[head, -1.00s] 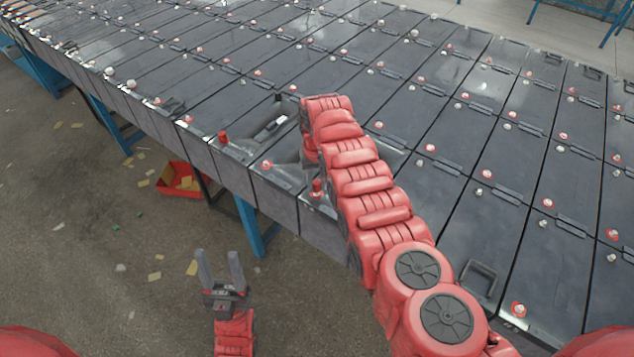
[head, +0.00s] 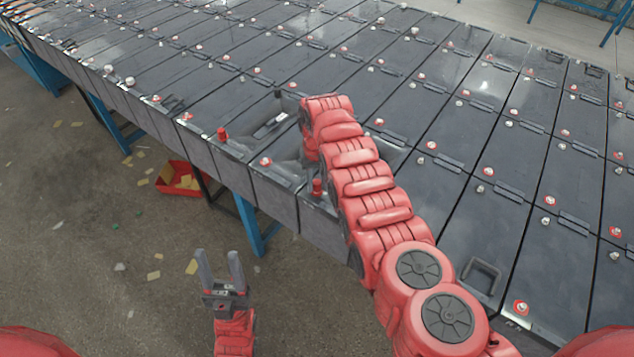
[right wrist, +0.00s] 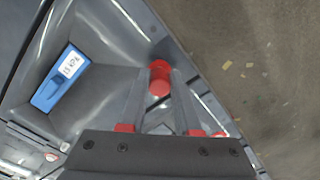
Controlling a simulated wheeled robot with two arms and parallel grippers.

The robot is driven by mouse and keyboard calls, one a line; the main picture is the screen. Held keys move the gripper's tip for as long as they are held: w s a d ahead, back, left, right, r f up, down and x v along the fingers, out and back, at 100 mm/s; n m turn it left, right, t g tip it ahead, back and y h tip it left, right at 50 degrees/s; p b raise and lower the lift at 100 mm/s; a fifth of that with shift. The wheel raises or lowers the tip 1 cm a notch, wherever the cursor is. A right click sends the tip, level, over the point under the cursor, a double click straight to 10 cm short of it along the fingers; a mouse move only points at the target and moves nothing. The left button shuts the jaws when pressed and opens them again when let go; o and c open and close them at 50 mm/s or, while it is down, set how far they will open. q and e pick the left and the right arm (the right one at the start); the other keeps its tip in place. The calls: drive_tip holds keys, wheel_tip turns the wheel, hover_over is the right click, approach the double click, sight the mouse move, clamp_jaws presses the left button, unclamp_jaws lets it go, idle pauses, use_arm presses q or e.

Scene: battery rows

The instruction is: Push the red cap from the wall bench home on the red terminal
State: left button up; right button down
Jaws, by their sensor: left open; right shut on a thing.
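A red cap (head: 317,188) stands upright near the front edge of a battery, beside my right arm in the head view. In the right wrist view, a red cap (right wrist: 160,82) is between the fingertips of my right gripper (right wrist: 160,76), which is shut on it. The terminal under it is hidden, so I cannot tell how far down the cap sits. Another red cap (head: 222,135) stands on a battery to the left. My left gripper (head: 220,256) is open and empty, over the floor before the bench.
Rows of dark batteries (head: 450,200) with small terminals fill the bench. A red bin (head: 185,190) stands on the floor under the bench. The floor at left is open with scattered scraps.

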drive_tip(key=shift+f+b, duration=0.45)
drive_tip(key=shift+f, duration=0.1)
idle(0.8)
drive_tip(key=c, duration=0.5)
unclamp_jaws()
drive_tip(key=shift+c, duration=0.2)
drive_tip(key=o, duration=0.5)
drive_tip(key=shift+r, duration=0.1)
drive_tip(key=shift+r+p, duration=1.1)
drive_tip(key=shift+r, duration=0.2)
drive_tip(key=shift+r+p, duration=0.5)
drive_tip(key=shift+r, duration=1.65)
